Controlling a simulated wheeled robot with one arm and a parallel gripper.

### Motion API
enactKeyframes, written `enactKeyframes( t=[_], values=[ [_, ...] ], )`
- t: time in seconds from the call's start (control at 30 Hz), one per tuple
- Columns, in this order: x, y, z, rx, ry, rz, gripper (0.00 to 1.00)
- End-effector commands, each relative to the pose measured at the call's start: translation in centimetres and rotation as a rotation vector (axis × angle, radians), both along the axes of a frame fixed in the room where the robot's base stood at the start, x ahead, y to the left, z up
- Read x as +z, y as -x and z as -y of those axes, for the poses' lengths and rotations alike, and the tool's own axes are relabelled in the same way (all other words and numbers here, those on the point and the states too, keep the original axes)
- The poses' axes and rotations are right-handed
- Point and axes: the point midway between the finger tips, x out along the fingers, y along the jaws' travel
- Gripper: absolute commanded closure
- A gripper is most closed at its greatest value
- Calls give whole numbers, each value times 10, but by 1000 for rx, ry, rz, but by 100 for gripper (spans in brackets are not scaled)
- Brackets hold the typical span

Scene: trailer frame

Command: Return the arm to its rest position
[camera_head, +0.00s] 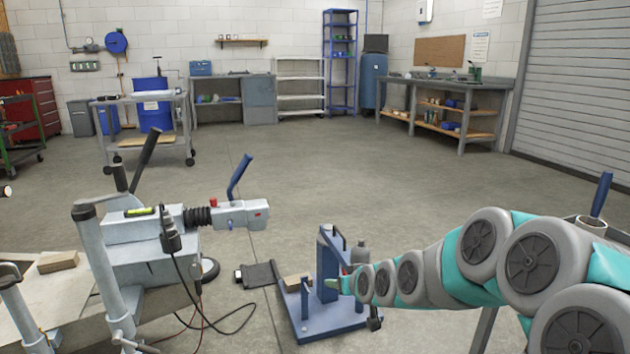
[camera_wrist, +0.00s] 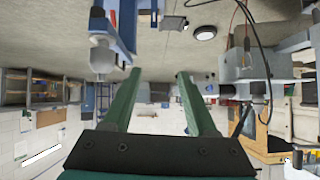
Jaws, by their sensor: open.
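My arm (camera_head: 480,258), teal and grey, reaches in from the lower right of the head view. My gripper (camera_head: 332,284) is at its far end, in front of or beside a blue stand (camera_head: 345,318); the head view does not show whether they touch. In the wrist view, my gripper (camera_wrist: 157,76) has its two green fingers apart with nothing between them. That view is upside down. The blue stand (camera_wrist: 125,20) appears there at upper left, apart from the fingers, and the grey trailer coupling (camera_wrist: 243,68) at right.
The trailer frame with its coupling (camera_head: 232,213) and posts stands at left in the head view. A black cable (camera_head: 222,331) hangs to the floor. A dark flat item (camera_head: 259,275) lies left of the stand. Open floor (camera_head: 350,195) stretches behind towards the benches.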

Motion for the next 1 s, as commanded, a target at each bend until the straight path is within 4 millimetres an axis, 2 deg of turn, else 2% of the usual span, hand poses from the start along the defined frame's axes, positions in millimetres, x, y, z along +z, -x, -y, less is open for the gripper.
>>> enactKeyframes(
  t=[0.03, 0.27, 0.6, 0.7, 0.83, 0.9, 1.0],
  values=[
    [9, 23, 0, 12, 19, -56, 42],
    [13, 141, 16, 16, 104, -368, 42],
    [32, 340, 63, -109, 206, -825, 42],
    [38, 391, 72, -154, 220, -943, 42],
    [45, 435, 79, -201, 225, -1041, 42],
    [48, 450, 81, -215, 226, -1075, 42],
    [49, 457, 81, -223, 225, -1089, 42]
  ],
)
